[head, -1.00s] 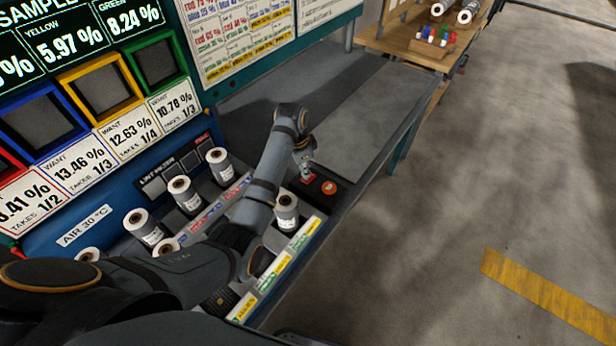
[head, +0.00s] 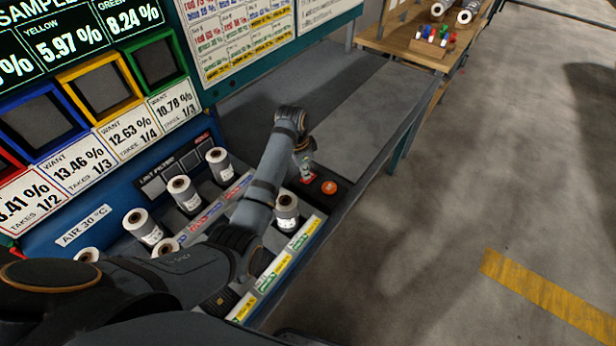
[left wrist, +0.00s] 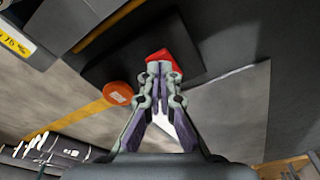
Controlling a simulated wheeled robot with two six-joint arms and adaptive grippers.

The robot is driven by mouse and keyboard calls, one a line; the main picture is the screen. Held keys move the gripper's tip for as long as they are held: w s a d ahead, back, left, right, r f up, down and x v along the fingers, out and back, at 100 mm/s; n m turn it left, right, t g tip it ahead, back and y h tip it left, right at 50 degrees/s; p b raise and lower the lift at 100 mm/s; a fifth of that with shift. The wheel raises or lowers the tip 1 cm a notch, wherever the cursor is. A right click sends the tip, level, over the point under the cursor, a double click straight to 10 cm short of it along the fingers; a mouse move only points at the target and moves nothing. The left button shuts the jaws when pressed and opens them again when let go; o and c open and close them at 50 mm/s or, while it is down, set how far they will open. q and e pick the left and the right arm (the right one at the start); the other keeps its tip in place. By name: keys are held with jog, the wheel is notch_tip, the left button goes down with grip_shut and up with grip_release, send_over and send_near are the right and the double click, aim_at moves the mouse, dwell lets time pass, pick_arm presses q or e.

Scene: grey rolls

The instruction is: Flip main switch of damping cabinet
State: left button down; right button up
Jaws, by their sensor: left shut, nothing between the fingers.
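The red switch (head: 308,180) sits on a small black box at the right end of the blue cabinet. It also shows in the left wrist view (left wrist: 160,56), right at my fingertips. My left gripper (head: 307,175) points down at it with its fingers together and nothing between them. In the left wrist view my fingertips (left wrist: 158,68) overlap the red switch and seem to touch it. They partly hide it, so its tilt is unclear. A round orange button (head: 329,187) is beside the switch and looks lit. It also shows in the left wrist view (left wrist: 118,94). My right gripper is not seen.
Several grey rolls (head: 220,164) stand in the cabinet's tray; one (head: 287,212) is close to my left arm. A dark display panel (head: 175,168) is behind them. A grey bench top (head: 370,120) lies beyond the switch. Open floor (head: 460,200) is at right.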

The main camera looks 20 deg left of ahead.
pick_arm(q)
jog(key=shift+f, duration=0.65)
notch_tip(320, 180, up, 7)
jog(key=p, duration=0.8)
jog(key=shift+r+p, duration=0.1)
jog(key=shift+p, duration=0.25)
